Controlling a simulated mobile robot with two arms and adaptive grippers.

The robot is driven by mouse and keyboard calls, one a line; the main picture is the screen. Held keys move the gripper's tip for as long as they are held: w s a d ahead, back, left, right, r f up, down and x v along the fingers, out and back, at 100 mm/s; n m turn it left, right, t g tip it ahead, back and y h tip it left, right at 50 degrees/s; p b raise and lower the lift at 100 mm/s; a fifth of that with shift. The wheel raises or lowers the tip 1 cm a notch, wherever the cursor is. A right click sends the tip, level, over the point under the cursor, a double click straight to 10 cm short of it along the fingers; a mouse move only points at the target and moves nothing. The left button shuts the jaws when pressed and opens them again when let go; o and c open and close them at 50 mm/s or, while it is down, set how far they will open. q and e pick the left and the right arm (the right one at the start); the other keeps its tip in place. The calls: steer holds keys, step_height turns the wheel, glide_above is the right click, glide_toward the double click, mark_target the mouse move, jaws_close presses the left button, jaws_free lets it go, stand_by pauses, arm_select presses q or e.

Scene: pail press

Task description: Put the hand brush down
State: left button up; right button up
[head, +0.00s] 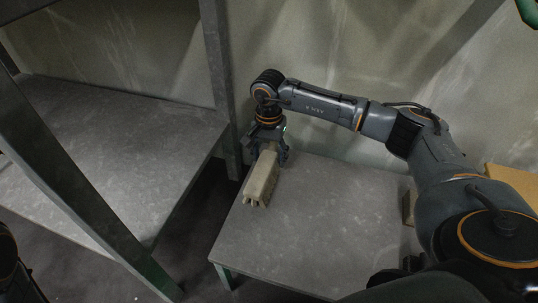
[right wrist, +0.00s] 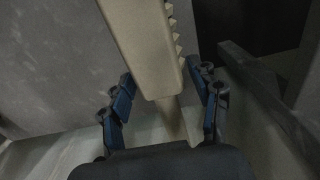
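The hand brush (head: 262,178) is a beige block with a narrower handle and a row of bristle tufts. It appears to rest on the grey table (head: 320,225) near its left edge, bristles down. My right gripper (head: 269,153) is at the handle end, from the wall side. In the right wrist view the brush (right wrist: 147,45) runs between the fingers of my right gripper (right wrist: 165,98). The fingers are spread, with a gap on both sides of the handle. A dark part of my left arm shows at the lower left; its fingers cannot be made out clearly.
A grey shelf unit (head: 120,130) with metal posts stands left of the table, with a dark gap between. A wall (head: 310,50) is close behind. A tan box (head: 513,182) is at the right. The table's middle and front are clear.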

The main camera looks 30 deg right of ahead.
steer(key=shift+o, duration=0.8)
